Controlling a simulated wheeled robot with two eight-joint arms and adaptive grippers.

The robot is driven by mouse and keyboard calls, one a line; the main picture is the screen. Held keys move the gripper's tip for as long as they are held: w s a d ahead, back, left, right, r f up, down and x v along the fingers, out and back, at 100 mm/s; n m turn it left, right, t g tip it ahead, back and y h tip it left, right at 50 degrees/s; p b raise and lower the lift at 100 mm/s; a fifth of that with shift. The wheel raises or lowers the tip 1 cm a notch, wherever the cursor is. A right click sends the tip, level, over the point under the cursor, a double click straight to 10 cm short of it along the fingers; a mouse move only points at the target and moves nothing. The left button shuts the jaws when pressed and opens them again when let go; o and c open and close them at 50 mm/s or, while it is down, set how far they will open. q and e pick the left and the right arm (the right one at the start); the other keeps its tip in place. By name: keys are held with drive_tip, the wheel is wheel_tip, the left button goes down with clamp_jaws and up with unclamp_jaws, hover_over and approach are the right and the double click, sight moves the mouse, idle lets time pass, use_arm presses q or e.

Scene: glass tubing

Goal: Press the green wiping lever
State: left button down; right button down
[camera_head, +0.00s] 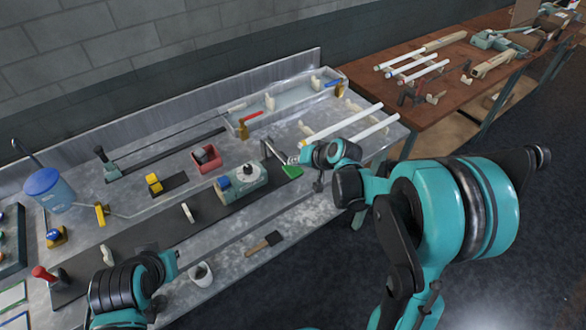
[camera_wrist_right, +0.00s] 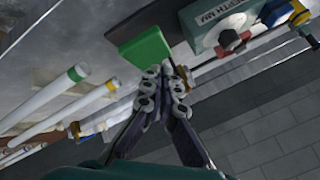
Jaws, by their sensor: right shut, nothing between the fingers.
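The green wiping lever (camera_head: 292,171) is a flat green paddle near the front right edge of the metal bench, beside a teal-and-grey machine (camera_head: 240,185). In the right wrist view the green paddle (camera_wrist_right: 146,53) lies just beyond my fingertips. My right gripper (camera_head: 297,159) is at the lever, its fingers together and empty. In the wrist view the closed fingertips (camera_wrist_right: 166,76) are by the paddle's lower right edge; I cannot tell whether they touch it. Only my left arm shows at the lower left; its fingers are not visible.
White tubes (camera_head: 375,127) lie on the bench right of the gripper. A red bin (camera_head: 206,159), a blue-lidded container (camera_head: 47,187), a brush (camera_head: 264,243) and a white cup (camera_head: 202,275) stand around. A brown wooden table (camera_head: 455,95) is at the right.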

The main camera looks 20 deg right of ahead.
sight(297, 172)
drive_tip(key=shift+f, duration=0.15)
drive_tip(key=shift+f+b, duration=0.25)
drive_tip(key=shift+b, duration=0.2)
drive_tip(key=shift+f+b, duration=2)
drive_tip(key=shift+f, duration=0.3)
idle(1.8)
drive_tip(key=shift+r, duration=0.1)
idle(0.5)
drive_tip(key=shift+r+p, duration=2.1)
drive_tip(key=shift+r, duration=0.5)
wheel_tip(297, 172, up, 5)
drive_tip(key=p, duration=0.4)
drive_tip(key=shift+r, duration=0.1)
